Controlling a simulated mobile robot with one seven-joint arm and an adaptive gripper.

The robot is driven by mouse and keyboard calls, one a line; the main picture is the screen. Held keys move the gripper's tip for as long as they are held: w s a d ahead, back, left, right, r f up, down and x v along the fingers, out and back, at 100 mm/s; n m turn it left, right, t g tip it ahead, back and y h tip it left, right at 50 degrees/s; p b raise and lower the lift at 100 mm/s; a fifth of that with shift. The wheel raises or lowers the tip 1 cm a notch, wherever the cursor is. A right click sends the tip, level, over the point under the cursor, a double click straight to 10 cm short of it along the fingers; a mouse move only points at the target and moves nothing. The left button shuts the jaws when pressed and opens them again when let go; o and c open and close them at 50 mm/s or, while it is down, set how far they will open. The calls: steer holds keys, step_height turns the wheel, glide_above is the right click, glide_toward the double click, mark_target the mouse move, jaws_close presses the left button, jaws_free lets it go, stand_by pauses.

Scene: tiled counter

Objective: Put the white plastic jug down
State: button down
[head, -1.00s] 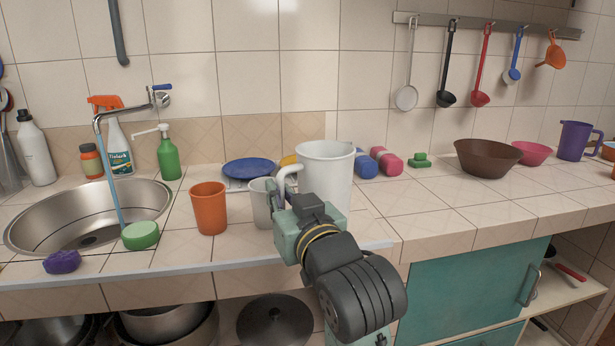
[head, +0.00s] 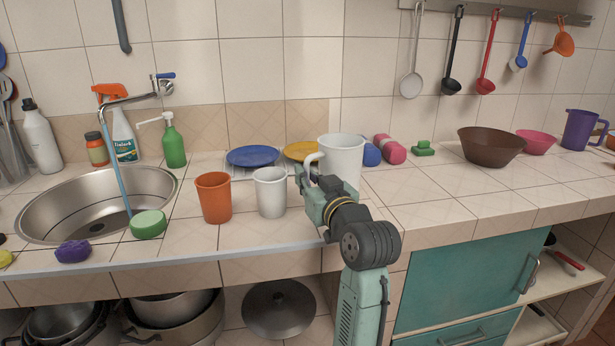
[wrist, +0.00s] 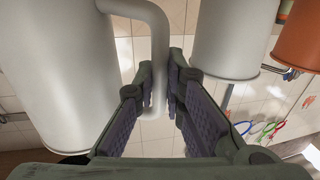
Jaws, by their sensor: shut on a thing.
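The white plastic jug (head: 343,158) is upright near the middle of the counter in the head view, its handle to the left. My gripper (head: 303,178) is shut on the handle, and the jug's lower part is partly hidden behind my arm. In the wrist view my fingers (wrist: 160,88) close around the pale handle (wrist: 153,118), with the jug's body (wrist: 62,80) on the left. I cannot tell whether the jug's base touches the tiles.
A white cup (head: 270,195) stands just left of my gripper, with an orange cup (head: 214,198) beyond it. Blue (head: 252,156) and yellow (head: 300,151) plates lie behind. A blue item (head: 372,155) and pink item (head: 390,150) are right of the jug. Tiles further right (head: 440,188) are clear.

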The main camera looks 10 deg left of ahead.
steer(key=shift+s, duration=0.1)
steer(key=shift+f, duration=0.2)
steer(key=c, duration=1.7)
jaws_free()
steer(key=shift+f, duration=0.1)
